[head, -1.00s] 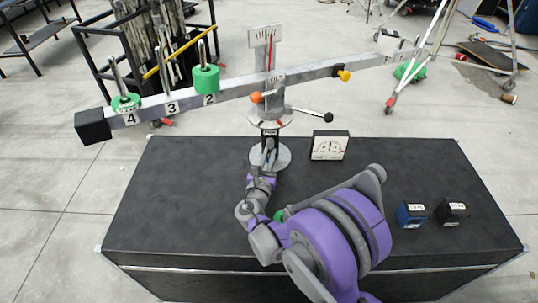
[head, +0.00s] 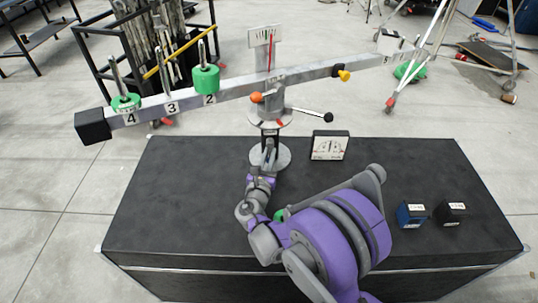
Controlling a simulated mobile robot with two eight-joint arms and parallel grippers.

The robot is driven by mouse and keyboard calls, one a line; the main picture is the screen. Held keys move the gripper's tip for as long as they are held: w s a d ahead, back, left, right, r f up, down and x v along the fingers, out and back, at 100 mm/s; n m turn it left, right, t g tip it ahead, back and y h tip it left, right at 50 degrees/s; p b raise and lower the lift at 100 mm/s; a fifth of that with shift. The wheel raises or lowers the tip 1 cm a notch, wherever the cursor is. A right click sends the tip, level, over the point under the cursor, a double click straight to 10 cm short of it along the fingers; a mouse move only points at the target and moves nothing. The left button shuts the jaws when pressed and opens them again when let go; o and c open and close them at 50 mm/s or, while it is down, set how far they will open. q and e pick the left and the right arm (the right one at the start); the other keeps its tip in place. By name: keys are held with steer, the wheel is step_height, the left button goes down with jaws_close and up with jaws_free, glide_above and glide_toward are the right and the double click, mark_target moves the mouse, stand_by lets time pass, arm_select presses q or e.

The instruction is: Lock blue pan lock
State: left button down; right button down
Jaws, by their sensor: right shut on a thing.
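A balance with a long grey beam (head: 308,74) stands on the black table, held up by a post (head: 270,133) on a round grey base (head: 284,157). The beam slopes down to the left. An orange knob (head: 257,97), a yellow knob (head: 344,76) and a black-tipped lever (head: 328,117) show around the pivot. I cannot make out a blue pan lock. My right gripper (head: 268,154) is at the foot of the post, in front of the base. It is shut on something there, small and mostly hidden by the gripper. My left gripper is out of view.
Green weights (head: 206,80) sit on pegs on the beam's left arm. A dial box (head: 330,145) stands right of the base. A blue block (head: 411,214) and a black block (head: 450,213) lie at the table's right. The table's left side (head: 180,200) is clear.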

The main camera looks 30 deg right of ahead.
steer(key=m, duration=0.1)
steer(key=m+p, duration=0.1)
steer(key=a+m, duration=0.1)
steer(key=m, duration=0.1)
steer(key=shift+w+r+y, duration=0.2)
steer(key=shift+w+y, duration=0.1)
steer(key=m, duration=0.1)
steer(key=m+p, duration=0.1)
steer(key=m, duration=0.1)
steer(key=r+m+y, duration=0.1)
steer(key=shift+w+a+p, duration=0.25)
steer(key=shift+a+p, duration=0.15)
steer(key=m, duration=0.1)
steer(key=m+p, duration=0.1)
steer(key=r+m+y, duration=0.1)
steer(key=m, duration=0.1)
steer(key=shift+w+a+p, duration=0.15)
steer(key=shift+a+p, duration=0.1)
steer(key=shift+p, duration=0.05)
steer(key=shift+r+m+y+p, duration=0.3)
steer(key=shift+m+p, duration=0.1)
steer(key=shift+m, duration=0.5)
steer(key=shift+r+m+y+p, duration=0.2)
steer(key=shift+m+y+p, duration=0.15)
steer(key=shift+m, duration=0.55)
steer(key=c, duration=0.9)
jaws_free()
